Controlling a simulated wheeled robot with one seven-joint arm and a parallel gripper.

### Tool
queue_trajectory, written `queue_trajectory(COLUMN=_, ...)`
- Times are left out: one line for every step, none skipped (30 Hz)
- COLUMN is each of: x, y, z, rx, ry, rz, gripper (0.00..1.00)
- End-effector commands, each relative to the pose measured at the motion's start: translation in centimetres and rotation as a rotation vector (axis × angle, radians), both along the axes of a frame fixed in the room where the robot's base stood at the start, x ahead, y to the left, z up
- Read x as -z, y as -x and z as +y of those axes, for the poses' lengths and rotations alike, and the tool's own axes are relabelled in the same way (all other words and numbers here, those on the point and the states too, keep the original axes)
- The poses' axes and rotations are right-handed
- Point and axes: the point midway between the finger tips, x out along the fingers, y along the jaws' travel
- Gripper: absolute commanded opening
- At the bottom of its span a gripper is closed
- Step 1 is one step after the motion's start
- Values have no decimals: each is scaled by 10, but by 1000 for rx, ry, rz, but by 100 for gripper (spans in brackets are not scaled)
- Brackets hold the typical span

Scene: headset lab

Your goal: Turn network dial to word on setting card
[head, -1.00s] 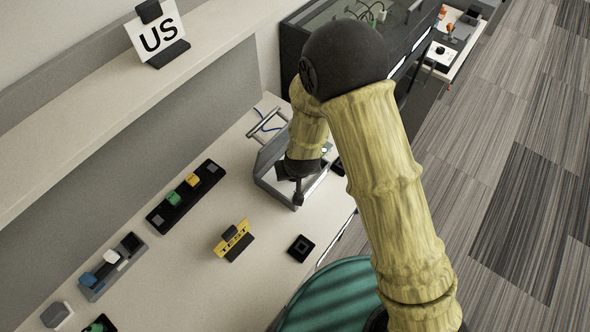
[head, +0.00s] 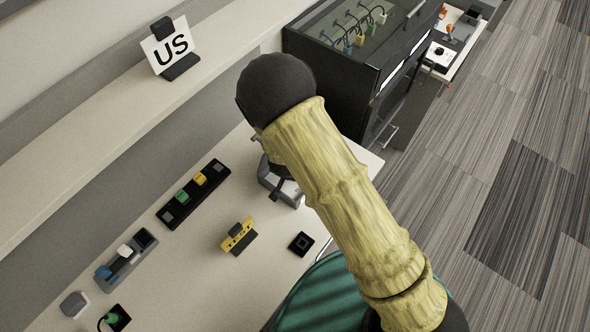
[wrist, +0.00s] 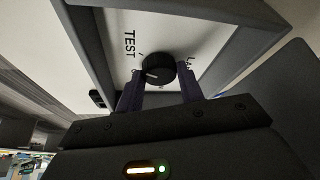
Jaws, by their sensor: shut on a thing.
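The black round dial (wrist: 158,69) is on a pale panel in the wrist view. The word TEST is printed left of it, and a label starting with LA is partly hidden at its right. A pale pointer mark shows on the dial's lower left face; I cannot tell which label it is set to. My gripper (wrist: 160,84) is shut on the dial, one finger on each side. In the head view, my arm covers much of the grey device (head: 267,180). A yellow card (head: 238,233) reading TEST stands on the table in a dark holder.
A black strip (head: 194,194) with green and yellow blocks, a grey strip (head: 126,255), and a small black square (head: 301,243) are on the table. A dark cabinet (head: 335,65) stands behind the device.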

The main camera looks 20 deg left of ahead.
Motion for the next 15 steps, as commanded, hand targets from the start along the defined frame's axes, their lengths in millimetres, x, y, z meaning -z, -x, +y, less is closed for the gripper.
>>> queue_trajectory(x=0, y=-1, z=0, rx=1, ry=-1, rz=-2, gripper=14)
queue_trajectory(x=0, y=-1, z=0, rx=1, ry=-1, rz=-2, gripper=14)
queue_trajectory(x=0, y=-1, z=0, rx=1, ry=-1, rz=-2, gripper=14)
queue_trajectory(x=0, y=-1, z=0, rx=0, ry=0, rz=-2, gripper=14)
queue_trajectory(x=0, y=-1, z=0, rx=0, ry=0, rz=-2, gripper=14)
queue_trajectory(x=0, y=-1, z=0, rx=0, ry=0, rz=-2, gripper=14)
queue_trajectory(x=0, y=-1, z=0, rx=0, ry=0, rz=-2, gripper=43)
queue_trajectory(x=0, y=-1, z=0, rx=0, ry=0, rz=-2, gripper=49)
queue_trajectory(x=0, y=-1, z=0, rx=-1, ry=0, rz=-1, gripper=57)
queue_trajectory(x=0, y=0, z=0, rx=-1, ry=0, rz=-1, gripper=59)
queue_trajectory(x=0, y=0, z=0, rx=-1, ry=0, rz=-1, gripper=59)
queue_trajectory(x=0, y=0, z=0, rx=-1, ry=0, rz=-1, gripper=59)
queue_trajectory(x=0, y=0, z=0, rx=-1, ry=0, rz=-1, gripper=59)
queue_trajectory(x=0, y=0, z=0, rx=-1, ry=0, rz=0, gripper=59)
queue_trajectory(x=0, y=0, z=0, rx=-1, ry=0, rz=0, gripper=59)
